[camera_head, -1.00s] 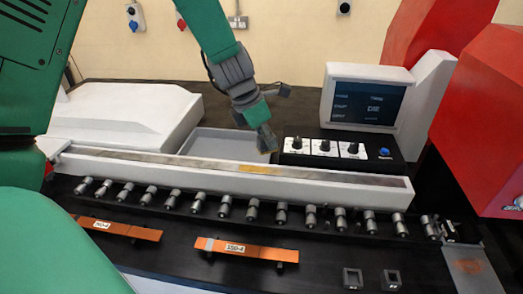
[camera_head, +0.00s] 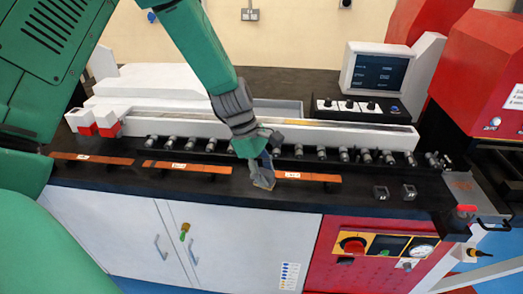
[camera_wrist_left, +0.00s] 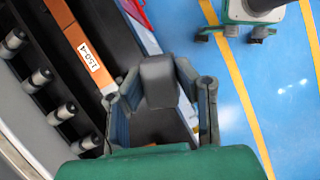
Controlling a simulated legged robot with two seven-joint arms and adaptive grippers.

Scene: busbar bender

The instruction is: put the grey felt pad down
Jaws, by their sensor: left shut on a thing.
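My left gripper (camera_head: 262,182) is over the front strip of the black bench, next to the left end of the copper busbar marked 150-A (camera_head: 308,177). In the wrist view its two fingers (camera_wrist_left: 162,88) are closed on a dark grey block-like piece (camera_wrist_left: 159,72), which I take to be the grey felt pad. In the head view the pad is not clear between the fingertips. I cannot tell whether it touches the bench. The labelled busbar also shows in the wrist view (camera_wrist_left: 85,50), beside the gripper. My right gripper is not in view.
More copper busbars (camera_head: 185,167) lie to the left on the bench. A row of metal rollers (camera_head: 322,153) runs behind, below a long white rail (camera_head: 350,134). Two small dark blocks (camera_head: 381,192) stand to the right. White cabinet doors (camera_head: 240,235) are below the bench edge.

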